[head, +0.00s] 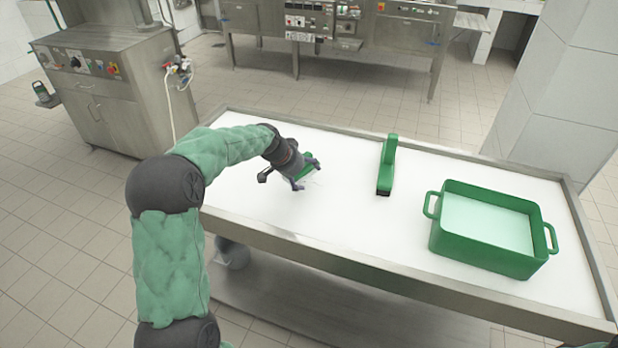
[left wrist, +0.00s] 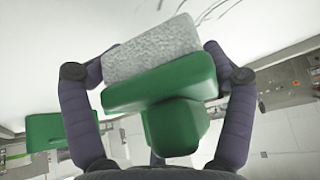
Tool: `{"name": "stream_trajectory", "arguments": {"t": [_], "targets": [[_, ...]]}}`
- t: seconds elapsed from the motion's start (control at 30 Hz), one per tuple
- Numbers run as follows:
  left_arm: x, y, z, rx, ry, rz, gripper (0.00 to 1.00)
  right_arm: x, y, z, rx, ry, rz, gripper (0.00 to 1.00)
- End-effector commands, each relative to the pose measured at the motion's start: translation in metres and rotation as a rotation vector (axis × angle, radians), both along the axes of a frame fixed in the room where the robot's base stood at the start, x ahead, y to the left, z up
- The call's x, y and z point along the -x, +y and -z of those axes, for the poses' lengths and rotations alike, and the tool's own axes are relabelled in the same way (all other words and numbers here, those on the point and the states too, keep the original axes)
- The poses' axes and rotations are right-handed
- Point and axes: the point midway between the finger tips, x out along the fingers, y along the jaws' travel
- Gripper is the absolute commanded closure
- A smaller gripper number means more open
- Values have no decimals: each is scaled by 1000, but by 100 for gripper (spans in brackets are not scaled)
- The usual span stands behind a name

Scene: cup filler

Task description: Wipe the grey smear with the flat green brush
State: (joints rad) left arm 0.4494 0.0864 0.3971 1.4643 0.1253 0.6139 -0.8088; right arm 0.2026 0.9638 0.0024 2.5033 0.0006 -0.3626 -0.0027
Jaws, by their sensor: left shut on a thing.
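My left gripper (head: 303,173) is low over the left part of the white table top, shut on the flat green brush (head: 308,171). In the left wrist view the brush (left wrist: 160,84) sits between the two fingers, its green block and rounded handle towards the camera and a pale grey rough pad beyond. Faint grey streaks of the smear (head: 316,181) show beside the brush in the head view; streaks also show in the left wrist view (left wrist: 214,12). The brush hides part of the surface, and I cannot tell whether its pad touches it.
A green two-handled tub (head: 484,254) with pale contents is at the right. The table has a raised metal rim (head: 330,257). White surface between gripper and tool is clear.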

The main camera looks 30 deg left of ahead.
Motion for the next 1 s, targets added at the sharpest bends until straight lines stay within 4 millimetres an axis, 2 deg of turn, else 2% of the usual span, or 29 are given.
{"name": "stream_trajectory", "arguments": {"t": [0.37,0.7,1.0], "targets": [[3,16,-2,-1,-2,-2,70,0,0,2,0,0,0,60],[9,40,-3,0,-2,-1,70,0,0,2,0,0,0,60],[11,50,-4,-2,-2,-3,70,0,0,2,0,0,0,60]]}}
